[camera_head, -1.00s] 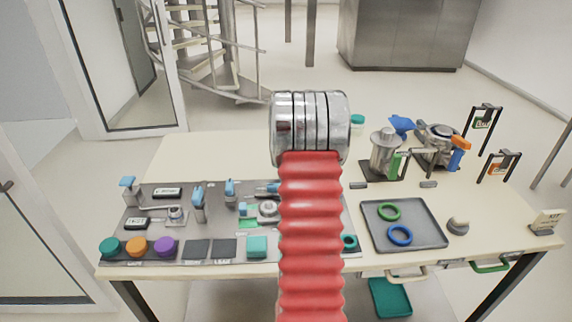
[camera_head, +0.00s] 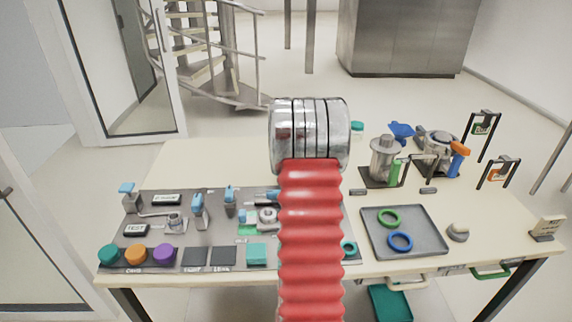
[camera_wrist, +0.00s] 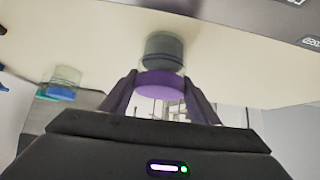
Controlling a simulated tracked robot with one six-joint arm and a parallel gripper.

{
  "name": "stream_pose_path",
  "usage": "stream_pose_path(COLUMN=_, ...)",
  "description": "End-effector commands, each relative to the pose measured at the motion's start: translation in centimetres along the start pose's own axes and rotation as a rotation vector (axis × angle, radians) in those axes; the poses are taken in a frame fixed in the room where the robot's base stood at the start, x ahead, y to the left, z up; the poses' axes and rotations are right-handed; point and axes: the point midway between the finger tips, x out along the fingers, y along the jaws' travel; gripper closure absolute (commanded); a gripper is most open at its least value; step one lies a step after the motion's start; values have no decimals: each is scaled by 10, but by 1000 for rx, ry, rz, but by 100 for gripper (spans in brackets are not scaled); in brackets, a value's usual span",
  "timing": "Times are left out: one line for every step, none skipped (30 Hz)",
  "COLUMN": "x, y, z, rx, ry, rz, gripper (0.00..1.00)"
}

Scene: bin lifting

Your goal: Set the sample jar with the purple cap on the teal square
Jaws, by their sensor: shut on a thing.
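The sample jar with the purple cap (camera_wrist: 160,84) is between the two fingers of my gripper (camera_wrist: 158,95) in the wrist view. The fingers are shut on it at the cap, and its clear body with dark grey-green contents extends beyond them. I cannot tell whether the jar touches the table. The teal square (camera_head: 257,254) lies near the front edge of the grey panel in the head view, just left of my red arm. In the head view my arm hides the gripper and the held jar.
A jar with a blue cap (camera_wrist: 61,92) stands to the left in the wrist view. A teal-capped jar (camera_head: 357,127) shows behind my arm. A grey tray (camera_head: 427,252) with two rings is at right. Valves and coloured discs crowd the left panel (camera_head: 150,228).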

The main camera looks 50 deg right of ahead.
Motion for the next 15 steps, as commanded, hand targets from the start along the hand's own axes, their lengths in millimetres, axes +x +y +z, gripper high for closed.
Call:
stream_pose_path(x=-3, y=0, z=-4, rx=-1, ry=4, rz=0, gripper=99)
stream_pose_path(x=-4, y=0, z=-6, rx=-1, ry=4, rz=0, gripper=99)
stream_pose_path(x=-7, y=0, z=-8, rx=-1, ry=5, rz=0, gripper=99)
stream_pose_path(x=-8, y=0, z=-10, rx=-1, ry=5, rz=0, gripper=99)
stream_pose_path(x=-10, y=0, z=-12, rx=-1, ry=5, rz=0, gripper=99)
stream_pose_path(x=-14, y=0, z=-15, rx=-2, ry=5, rz=1, gripper=99)
stream_pose_path(x=-16, y=0, z=-17, rx=-2, ry=5, rz=1, gripper=99)
stream_pose_path(x=-21, y=0, z=-23, rx=-2, ry=8, rz=1, gripper=99)
stream_pose_path(x=-26, y=0, z=-28, rx=-2, ry=7, rz=1, gripper=99)
stream_pose_path(x=-30, y=0, z=-32, rx=-2, ry=7, rz=1, gripper=99)
stream_pose_path(x=-35, y=0, z=-36, rx=-2, ry=7, rz=2, gripper=99)
stream_pose_path(x=-40, y=0, z=-42, rx=-2, ry=6, rz=1, gripper=99)
stream_pose_path(x=-44, y=0, z=-46, rx=-1, ry=7, rz=1, gripper=99)
stream_pose_path(x=-48, y=0, z=-49, rx=-1, ry=6, rz=1, gripper=99)
stream_pose_path(x=-52, y=0, z=-53, rx=-1, ry=5, rz=1, gripper=99)
